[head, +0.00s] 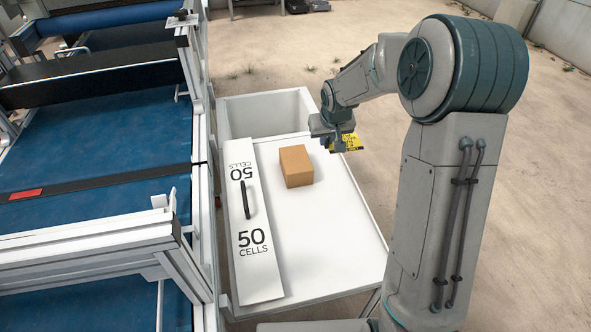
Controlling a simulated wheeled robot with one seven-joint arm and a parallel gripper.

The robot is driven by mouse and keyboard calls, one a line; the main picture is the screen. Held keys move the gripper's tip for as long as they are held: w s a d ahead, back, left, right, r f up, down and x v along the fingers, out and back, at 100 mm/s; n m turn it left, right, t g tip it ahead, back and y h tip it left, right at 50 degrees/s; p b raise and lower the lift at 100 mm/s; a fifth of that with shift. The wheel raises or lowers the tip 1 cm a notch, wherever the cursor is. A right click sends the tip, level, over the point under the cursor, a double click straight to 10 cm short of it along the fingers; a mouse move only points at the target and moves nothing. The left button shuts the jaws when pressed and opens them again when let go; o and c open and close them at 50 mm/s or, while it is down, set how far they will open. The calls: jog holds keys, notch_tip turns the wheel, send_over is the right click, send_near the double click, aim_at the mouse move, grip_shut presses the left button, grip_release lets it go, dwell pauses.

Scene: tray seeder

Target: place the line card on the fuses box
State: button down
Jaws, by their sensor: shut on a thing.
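A yellow card with dark markings (351,143), which I take to be the line card, is held in my gripper (333,140). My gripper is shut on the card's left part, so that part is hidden. The card is in the air over the right side of the white table, to the right of and behind a plain brown box (296,167). The card and the box are apart. The box stands on the white table top (345,225); I see no wording on it, so I cannot tell from a label that it is the fuses box.
A long white panel marked "50 CELLS" with a black handle (249,200) lies along the table's left side. An open white bin (265,112) is at the table's back. A blue-belted machine (95,150) stands at the left. The front of the table is clear.

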jog(key=w+a+b, duration=0.1)
jog(key=w, duration=0.1)
send_over(296, 166)
jog(key=w+a, duration=0.2)
jog(key=a, duration=0.3)
notch_tip(296, 166, down, 7)
jog(key=shift+s+d+f+n, duration=0.1)
jog(key=shift+f+n, duration=0.05)
jog(key=shift+f, duration=0.85)
jog(key=shift+d+f+n, duration=0.1)
jog(key=shift+f+n, duration=0.05)
jog(key=shift+f, duration=0.8)
jog(key=shift+f, duration=0.25)
jog(key=c, duration=1.5)
grip_release()
jog(key=shift+r, duration=0.1)
jog(key=shift+r, duration=0.1)
